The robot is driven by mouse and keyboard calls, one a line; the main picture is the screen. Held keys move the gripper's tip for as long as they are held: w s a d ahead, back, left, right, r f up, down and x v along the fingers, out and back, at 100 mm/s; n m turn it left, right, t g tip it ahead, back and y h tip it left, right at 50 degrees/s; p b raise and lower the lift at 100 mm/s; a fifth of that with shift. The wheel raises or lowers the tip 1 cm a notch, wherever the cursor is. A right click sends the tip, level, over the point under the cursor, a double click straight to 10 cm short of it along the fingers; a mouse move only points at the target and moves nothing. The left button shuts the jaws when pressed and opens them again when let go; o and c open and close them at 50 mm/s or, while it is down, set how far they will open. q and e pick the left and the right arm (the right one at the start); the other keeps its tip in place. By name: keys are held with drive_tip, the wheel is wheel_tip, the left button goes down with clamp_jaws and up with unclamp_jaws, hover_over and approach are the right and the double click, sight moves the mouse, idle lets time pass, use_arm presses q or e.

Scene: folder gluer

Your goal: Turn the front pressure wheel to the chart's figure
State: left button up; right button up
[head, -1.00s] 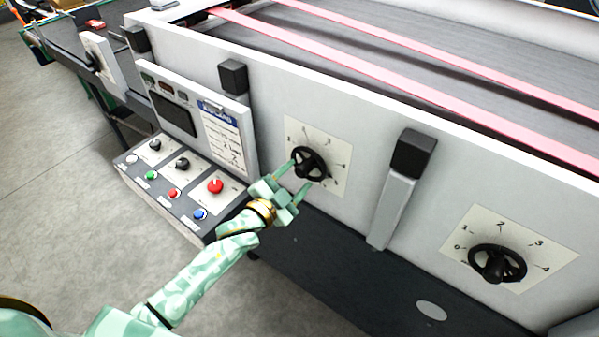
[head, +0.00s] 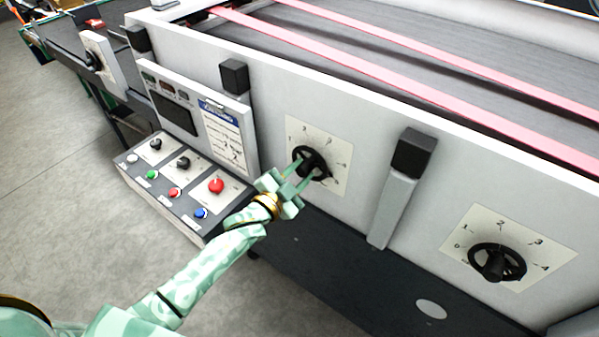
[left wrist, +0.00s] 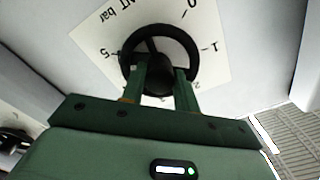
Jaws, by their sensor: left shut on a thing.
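The black pressure wheel (head: 309,163) sits on a pale square dial plate with figures around it, on the white side panel. It also shows in the left wrist view (left wrist: 186,38), where the plate reads "bar" with 0, 1 and 5 legible, upside down. My left gripper (head: 301,173) is at this wheel, its fingers (left wrist: 163,72) shut on the dark hub. The chart (head: 222,132) is a white sheet with a blue header on the control box; its writing is too small to read surely. My right gripper is not in view.
A second black wheel (head: 497,262) with its own dial plate is at the lower right. A grey lever with a black block (head: 413,153) stands between the wheels. A button panel with a red knob (head: 215,186) is left of my gripper.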

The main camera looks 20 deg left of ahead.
use_arm(q)
drive_tip(key=n+p, duration=0.2)
drive_tip(key=n, duration=0.2)
drive_tip(key=shift+p, duration=0.35)
drive_tip(key=n+p, duration=0.1)
drive_tip(key=n, duration=0.2)
drive_tip(key=shift+s+f+n+p, duration=0.1)
drive_tip(key=shift+n+p, duration=0.5)
drive_tip(key=shift+n, duration=0.6)
drive_tip(key=o, duration=1)
drive_tip(key=shift+c, duration=0.2)
drive_tip(key=v, duration=1.6)
drive_tip(key=shift+s+b, duration=0.2)
drive_tip(key=shift+b, duration=0.2)
